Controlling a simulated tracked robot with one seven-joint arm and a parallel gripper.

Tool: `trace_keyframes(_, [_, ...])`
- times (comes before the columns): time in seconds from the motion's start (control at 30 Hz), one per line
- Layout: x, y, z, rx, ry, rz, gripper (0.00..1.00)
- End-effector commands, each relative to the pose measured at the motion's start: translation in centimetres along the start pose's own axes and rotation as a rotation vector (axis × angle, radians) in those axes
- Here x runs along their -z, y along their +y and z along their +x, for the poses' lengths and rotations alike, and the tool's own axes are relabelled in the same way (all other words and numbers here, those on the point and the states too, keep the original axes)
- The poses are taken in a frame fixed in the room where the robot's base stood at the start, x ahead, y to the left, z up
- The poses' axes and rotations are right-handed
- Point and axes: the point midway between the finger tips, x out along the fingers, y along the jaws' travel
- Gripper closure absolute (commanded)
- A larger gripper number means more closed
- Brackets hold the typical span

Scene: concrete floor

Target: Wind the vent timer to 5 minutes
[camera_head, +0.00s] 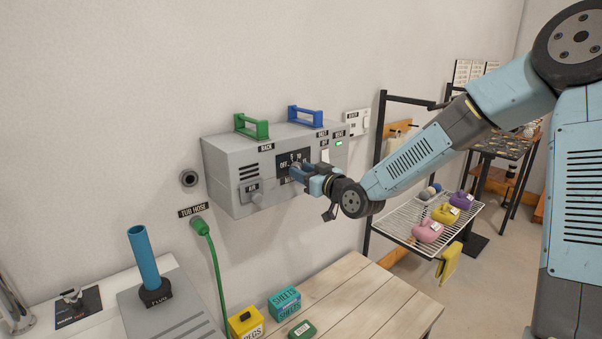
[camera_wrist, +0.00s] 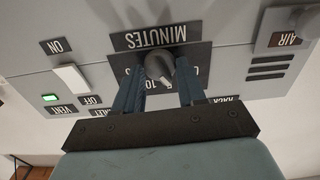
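The vent timer is a grey knob (camera_wrist: 159,66) on a dark dial plate (camera_wrist: 202,53) marked MINUTES, which looks upside down in the wrist view. The dial plate also shows on the front of the grey wall box (camera_head: 232,165) in the head view. My gripper (camera_head: 300,172) is up at this plate and hides part of it. In the wrist view my gripper (camera_wrist: 161,66) has its two fingers apart, one on each side of the knob. Small gaps seem to show beside the knob. The fingers and my wrist hide part of the dial scale, so the exact setting cannot be read.
Beside the dial are a white switch (camera_wrist: 70,79) marked ON and OFF, a green light (camera_wrist: 49,98) by VENT, and an AIR knob (camera_wrist: 297,20). A wooden table (camera_head: 360,300) and wire rack (camera_head: 405,218) stand below.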

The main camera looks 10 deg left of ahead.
Motion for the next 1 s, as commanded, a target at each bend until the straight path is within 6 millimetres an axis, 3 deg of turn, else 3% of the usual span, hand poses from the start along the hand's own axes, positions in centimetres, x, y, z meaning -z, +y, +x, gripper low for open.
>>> trace_keyframes(0.27, [0.0,0.1,0.0,-0.003,0.001,0.0,0.35])
trace_keyframes(0.57, [0.0,0.1,-0.3,-0.002,0.0,-0.001,0.35])
trace_keyframes(0.77, [0.0,0.1,-2.8,-0.003,-0.001,-0.003,0.35])
trace_keyframes(1.0, [-0.1,0.2,-7.5,-0.005,-0.002,-0.003,0.35])
